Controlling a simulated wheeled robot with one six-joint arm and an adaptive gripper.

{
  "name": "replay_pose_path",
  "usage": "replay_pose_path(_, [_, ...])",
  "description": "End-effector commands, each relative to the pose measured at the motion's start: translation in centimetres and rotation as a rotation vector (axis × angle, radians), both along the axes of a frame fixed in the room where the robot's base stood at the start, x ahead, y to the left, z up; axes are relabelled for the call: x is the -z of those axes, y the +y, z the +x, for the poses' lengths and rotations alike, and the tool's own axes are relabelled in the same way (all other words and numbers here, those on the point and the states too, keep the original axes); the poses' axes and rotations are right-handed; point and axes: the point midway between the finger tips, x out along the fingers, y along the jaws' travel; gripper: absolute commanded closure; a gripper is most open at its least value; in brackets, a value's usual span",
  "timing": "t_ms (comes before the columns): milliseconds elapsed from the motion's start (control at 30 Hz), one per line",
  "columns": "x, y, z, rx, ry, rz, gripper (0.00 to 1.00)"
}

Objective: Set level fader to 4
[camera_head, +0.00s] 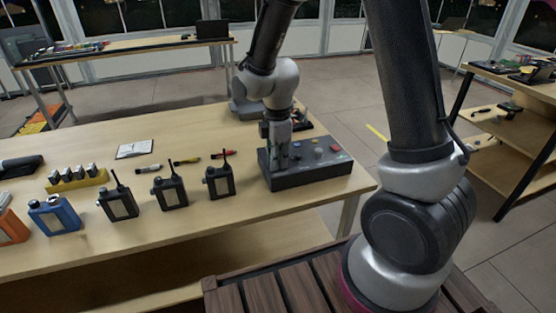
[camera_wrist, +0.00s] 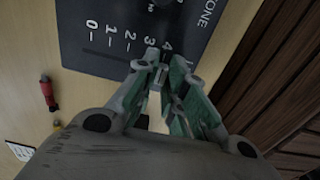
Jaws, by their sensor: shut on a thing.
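The dark control box (camera_head: 318,176) with coloured knobs and buttons sits at the right end of the wooden table. In the wrist view its panel (camera_wrist: 105,58) carries a printed scale from 0 to 4. My gripper (camera_head: 283,164) points down at the left part of the box. In the wrist view my gripper (camera_wrist: 160,62) has its green-padded fingers close together beside the marks 3 and 4, shut on the level fader. The fader's cap is mostly hidden between the fingers, so its exact setting cannot be read.
Several handheld radios (camera_head: 170,190) stand left of the box. A white card (camera_head: 134,149) and small coloured markers (camera_head: 187,161) lie behind them. A shelf unit (camera_head: 510,130) stands at the right.

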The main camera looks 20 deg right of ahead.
Motion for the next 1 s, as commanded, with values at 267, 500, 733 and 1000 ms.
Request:
replay_pose_path(267, [0.1, -0.1, -0.5, 0.001, 0.013, -0.003, 0.71])
replay_pose_path(500, [0.1, -0.1, -0.4, 0.001, 0.009, -0.002, 0.66])
replay_pose_path(733, [-1.1, 0.0, -0.2, 0.001, 0.005, -0.001, 0.66])
replay_pose_path(1000, [-7.0, 0.0, -0.2, 0.001, 0.003, 0.000, 0.66])
